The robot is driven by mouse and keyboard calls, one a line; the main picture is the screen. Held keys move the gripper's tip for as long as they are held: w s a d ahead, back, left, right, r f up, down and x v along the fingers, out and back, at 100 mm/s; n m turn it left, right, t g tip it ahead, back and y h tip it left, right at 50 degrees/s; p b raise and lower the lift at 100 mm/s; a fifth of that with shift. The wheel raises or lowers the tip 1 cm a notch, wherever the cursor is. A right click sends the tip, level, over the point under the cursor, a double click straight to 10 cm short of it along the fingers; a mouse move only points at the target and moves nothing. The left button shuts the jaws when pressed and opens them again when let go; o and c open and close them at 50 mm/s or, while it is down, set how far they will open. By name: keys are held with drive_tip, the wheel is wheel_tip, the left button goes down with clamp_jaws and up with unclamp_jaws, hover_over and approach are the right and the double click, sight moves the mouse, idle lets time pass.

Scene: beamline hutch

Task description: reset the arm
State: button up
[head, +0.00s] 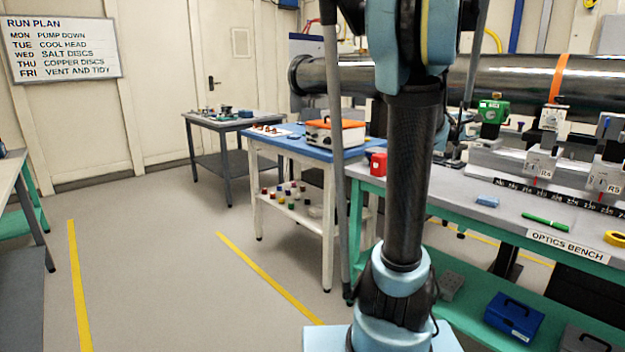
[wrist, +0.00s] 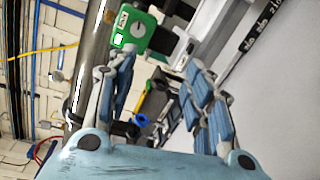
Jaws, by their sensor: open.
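My gripper (wrist: 160,70) shows in the wrist view with its two blue-padded fingers spread apart and nothing between them. Behind the fingers are the green-cased device (wrist: 133,28) and part of the steel beam pipe (wrist: 90,60), seen tilted on their side. In the head view my arm rises through the centre right and leaves the top of the picture, so the gripper is not seen there. The arm hides part of the optics bench (head: 480,207) and the pipe.
A blue-topped table (head: 270,139) holds an orange-lidded box (head: 335,131). A grey table (head: 215,122) stands behind. The floor at left is clear.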

drive_tip(key=s+a+f+m+g+y, duration=0.2)
drive_tip(key=s+a+f+m+y, duration=0.1)
drive_tip(key=s+a+f, duration=0.7)
drive_tip(key=s+a+f+m+g+y, duration=0.3)
drive_tip(key=s+a+f+y, duration=0.3)
drive_tip(key=s+a+f, duration=0.4)
drive_tip(key=s+a+f+m+g+y, duration=0.3)
drive_tip(key=s+a+f, duration=0.7)
drive_tip(key=a, duration=0.8)
drive_tip(key=shift+s+f+m+y, duration=0.2)
drive_tip(key=shift+s+m+y, duration=0.1)
drive_tip(key=shift+y, duration=0.4)
drive_tip(key=shift+d, duration=0.1)
